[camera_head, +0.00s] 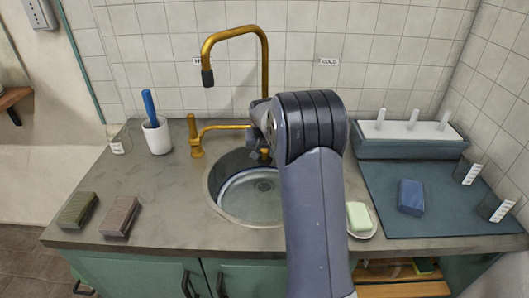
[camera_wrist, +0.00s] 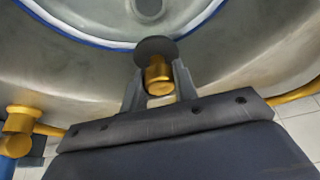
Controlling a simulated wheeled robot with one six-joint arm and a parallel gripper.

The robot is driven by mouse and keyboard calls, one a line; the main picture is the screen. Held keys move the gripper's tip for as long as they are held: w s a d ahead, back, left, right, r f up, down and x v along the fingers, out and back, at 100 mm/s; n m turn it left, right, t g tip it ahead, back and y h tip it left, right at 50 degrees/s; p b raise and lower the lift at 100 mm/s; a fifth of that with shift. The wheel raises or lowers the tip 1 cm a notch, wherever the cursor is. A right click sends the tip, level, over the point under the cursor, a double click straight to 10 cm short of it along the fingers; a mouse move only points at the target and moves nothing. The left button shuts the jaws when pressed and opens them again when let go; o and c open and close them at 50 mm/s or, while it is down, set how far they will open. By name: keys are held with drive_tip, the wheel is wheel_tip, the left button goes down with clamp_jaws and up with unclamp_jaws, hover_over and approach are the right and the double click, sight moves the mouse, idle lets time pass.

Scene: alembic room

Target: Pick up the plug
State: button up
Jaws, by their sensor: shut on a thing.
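The plug is a dark round disc with a brass knob (camera_wrist: 158,76), seen in the middle of the wrist view. My gripper (camera_wrist: 158,82) is shut on the knob, one grey finger on each side, with the disc beyond the fingertips. The plug appears to be over the basin of the round metal sink (camera_head: 230,200), apart from the drain (camera_head: 264,186). The drain also shows at the top of the wrist view (camera_wrist: 150,6). In the head view my arm hides most of my gripper, near the sink's back edge.
A tall brass tap (camera_head: 266,60) and a low brass spout (camera_head: 222,129) stand behind the sink. A white cup (camera_head: 157,138) with a blue-handled item is at left. Two brushes (camera_head: 78,210) (camera_head: 119,216), a soap dish (camera_head: 364,233) and a blue mat (camera_head: 445,215) lie around.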

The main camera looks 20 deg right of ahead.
drive_tip(key=shift+r+p, duration=3.6)
drive_tip(key=shift+r, duration=0.3)
drive_tip(key=shift+a, duration=0.1)
